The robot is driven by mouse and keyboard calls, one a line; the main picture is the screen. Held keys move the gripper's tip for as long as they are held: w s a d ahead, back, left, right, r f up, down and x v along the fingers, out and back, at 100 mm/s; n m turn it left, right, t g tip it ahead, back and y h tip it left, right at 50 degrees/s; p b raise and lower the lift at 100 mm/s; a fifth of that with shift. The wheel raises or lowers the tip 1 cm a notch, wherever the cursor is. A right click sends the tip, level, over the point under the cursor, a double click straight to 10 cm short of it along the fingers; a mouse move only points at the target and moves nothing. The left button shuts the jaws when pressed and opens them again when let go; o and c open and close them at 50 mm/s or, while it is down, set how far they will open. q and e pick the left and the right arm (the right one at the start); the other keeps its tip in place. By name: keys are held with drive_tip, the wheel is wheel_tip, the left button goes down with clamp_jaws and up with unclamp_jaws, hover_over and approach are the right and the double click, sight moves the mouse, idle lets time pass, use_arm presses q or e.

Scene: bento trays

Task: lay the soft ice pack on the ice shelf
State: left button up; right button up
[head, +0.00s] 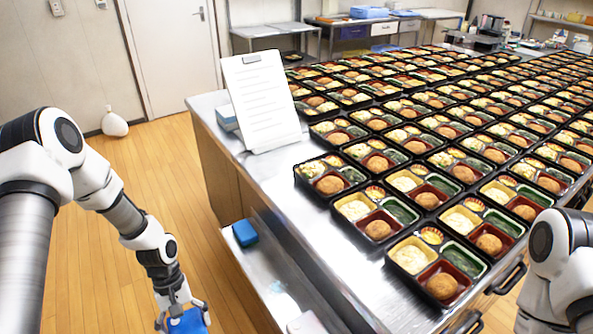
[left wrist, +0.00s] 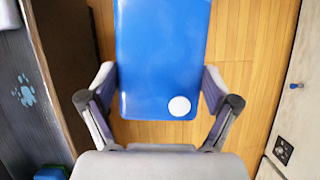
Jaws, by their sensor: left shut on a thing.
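My left gripper (head: 183,312) is shut on a blue ice pack (head: 187,324), low at the bottom edge of the head view. In the left wrist view the pack (left wrist: 160,55) is a flat blue slab with rounded corners and a round white spot, between the two fingers. The ice shelf (head: 262,262) is a low metal ledge along the counter's side, with a pale blue mark on it. The pack is left of the shelf, over the floor, and apart from it. My right gripper is outside the head view; only part of that arm shows.
A small blue block (head: 245,233) sits at the shelf's far end and a whitish item (head: 306,323) at its near end. The shelf between them is bare. The counter (head: 330,245) above carries many bento trays and a clipboard (head: 260,100). Wooden floor lies open left.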

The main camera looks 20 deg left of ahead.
use_arm(q)
drive_tip(key=w+d+r+m+y, duration=0.1)
drive_tip(key=w+d+r+m, duration=0.45)
drive_tip(key=w, duration=0.55)
drive_tip(key=d+r+m+y, duration=0.1)
drive_tip(key=d+r, duration=0.1)
drive_tip(key=d, duration=0.3)
drive_tip(key=w+d+r+m+g+y, duration=0.1)
drive_tip(key=d+r+m, duration=0.1)
drive_tip(key=d, duration=0.3)
drive_tip(key=shift+w+d+r, duration=0.3)
drive_tip(key=shift+d+r, duration=0.05)
idle(1.2)
